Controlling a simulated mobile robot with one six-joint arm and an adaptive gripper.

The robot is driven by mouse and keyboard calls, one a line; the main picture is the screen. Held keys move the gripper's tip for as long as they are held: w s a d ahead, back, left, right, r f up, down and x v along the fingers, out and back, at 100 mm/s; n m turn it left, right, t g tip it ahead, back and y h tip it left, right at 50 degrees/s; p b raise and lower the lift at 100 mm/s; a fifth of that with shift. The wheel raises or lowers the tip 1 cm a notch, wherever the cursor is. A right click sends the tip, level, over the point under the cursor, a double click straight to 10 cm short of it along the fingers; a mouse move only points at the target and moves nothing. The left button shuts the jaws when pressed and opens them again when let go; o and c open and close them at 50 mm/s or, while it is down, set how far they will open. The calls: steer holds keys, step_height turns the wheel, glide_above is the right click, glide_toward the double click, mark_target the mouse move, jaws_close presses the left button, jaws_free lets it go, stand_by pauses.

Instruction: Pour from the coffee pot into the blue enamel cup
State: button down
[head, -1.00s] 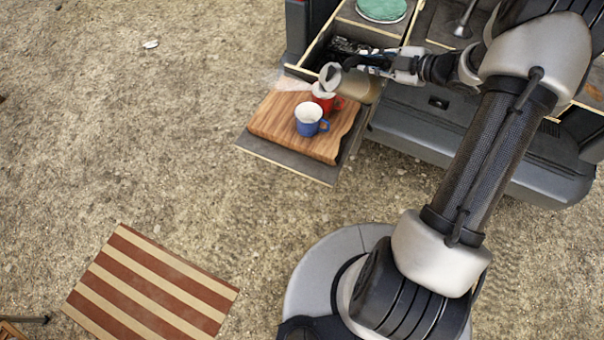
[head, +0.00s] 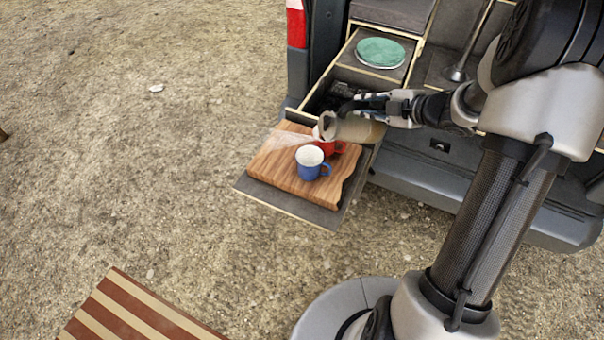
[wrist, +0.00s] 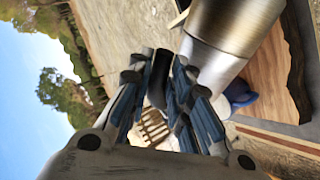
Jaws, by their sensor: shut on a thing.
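The coffee pot (head: 356,129) is a metal pot with a dark handle, tipped well over toward its side, its open end to the left in the head view. My gripper (head: 358,104) is shut on the pot's handle; the wrist view shows the fingers (wrist: 160,78) around the black handle and the metal body (wrist: 222,45) beside them. The blue enamel cup (head: 311,164) stands upright on a wooden board, nearer the camera than the pot's mouth in the head view. It is partly hidden behind the pot in the wrist view (wrist: 239,94). I see no clear stream.
A red cup (head: 330,147) stands close behind the blue one, partly covered by the pot. The wooden board (head: 285,172) lies on a pulled-out shelf (head: 300,212). A clear, faint object (head: 285,138) lies at its left. A green plate (head: 380,52) is in the van.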

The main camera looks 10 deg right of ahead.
mark_target(349, 109)
steer(key=shift+s+a+r+n+h+b, duration=0.15)
steer(key=shift+a+n+h+b, duration=0.25)
steer(key=shift+a+b, duration=0.7)
steer(key=shift+s+d, duration=0.1)
steer(key=shift+d, duration=0.05)
steer(key=shift+s+a+b, duration=0.15)
steer(key=shift+a+b, duration=0.05)
steer(key=shift+b, duration=0.15)
steer(key=shift+s+a+b, duration=0.1)
steer(key=shift+a+b, duration=0.2)
steer(key=shift+a, duration=0.15)
steer(key=shift+s+a+n+h+b, duration=0.2)
steer(key=shift+a+n+h+b, duration=0.2)
steer(key=shift+a+b, duration=0.4)
